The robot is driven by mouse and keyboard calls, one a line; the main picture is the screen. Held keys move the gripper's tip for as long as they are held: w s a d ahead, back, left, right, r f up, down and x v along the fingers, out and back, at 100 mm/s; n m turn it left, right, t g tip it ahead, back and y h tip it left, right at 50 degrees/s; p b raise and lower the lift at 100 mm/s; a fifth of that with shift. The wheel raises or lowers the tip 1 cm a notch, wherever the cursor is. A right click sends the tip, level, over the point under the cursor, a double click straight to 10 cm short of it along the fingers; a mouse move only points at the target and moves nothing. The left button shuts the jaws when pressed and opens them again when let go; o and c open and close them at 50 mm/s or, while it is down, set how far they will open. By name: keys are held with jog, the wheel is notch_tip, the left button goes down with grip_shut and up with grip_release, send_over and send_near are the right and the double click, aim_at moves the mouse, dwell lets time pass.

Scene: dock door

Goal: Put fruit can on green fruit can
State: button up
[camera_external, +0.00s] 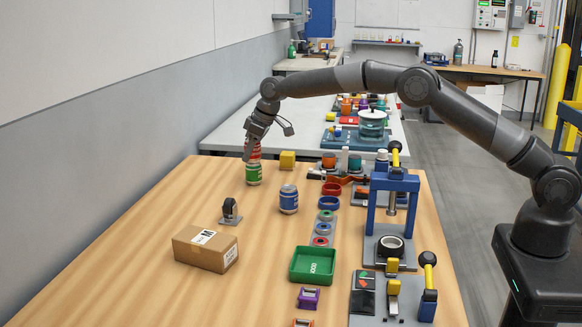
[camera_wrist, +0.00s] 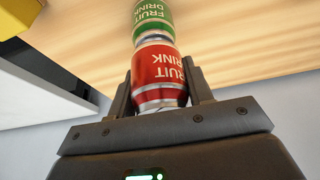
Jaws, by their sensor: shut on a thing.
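The red fruit can (camera_external: 256,153) is in my gripper (camera_external: 249,150), just above the green fruit can (camera_external: 253,174), which stands upright on the wooden table. In the wrist view the red can (camera_wrist: 158,68), with "FRUIT DRINK" lettering, sits between my two gripper fingers (camera_wrist: 158,95). The green can (camera_wrist: 152,18) lies directly beyond its far end and is cut off by the top edge. The two cans look in line and touching or nearly so; I cannot tell if there is a small gap. My fingers partly hide the red can in the external view.
A yellow block (camera_external: 287,159) stands close right of the cans, and a blue can (camera_external: 288,199) nearer the camera. A black-wheeled caster (camera_external: 230,212), a cardboard box (camera_external: 205,248) and a green bin (camera_external: 313,265) stand nearer. A blue press (camera_external: 391,200) is at right. Table left of the cans is clear.

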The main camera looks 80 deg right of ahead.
jog(key=shift+f, duration=0.1)
jog(key=o, duration=1.1)
jog(key=shift+c, duration=0.2)
jog(key=v, duration=1.1)
jog(key=s+a+r, duration=0.6)
jog(key=s+r, duration=0.1)
jog(key=s, duration=0.3)
jog(key=s+a+r, duration=0.5)
jog(key=s+r, duration=0.3)
jog(key=s, duration=0.1)
jog(key=s+a+f, duration=0.1)
jog(key=s+a, duration=0.2)
jog(key=s, duration=0.9)
jog(key=s+a+f, duration=0.1)
jog(key=s+a, duration=0.2)
jog(key=s, duration=0.8)
jog(key=s+a+f, duration=0.1)
jog(key=s+f, duration=0.2)
jog(key=s, duration=0.3)
jog(key=s+a+f+t, duration=0.1)
jog(key=s+f, duration=0.3)
jog(key=s, duration=0.2)
jog(key=shift+s, duration=0.2)
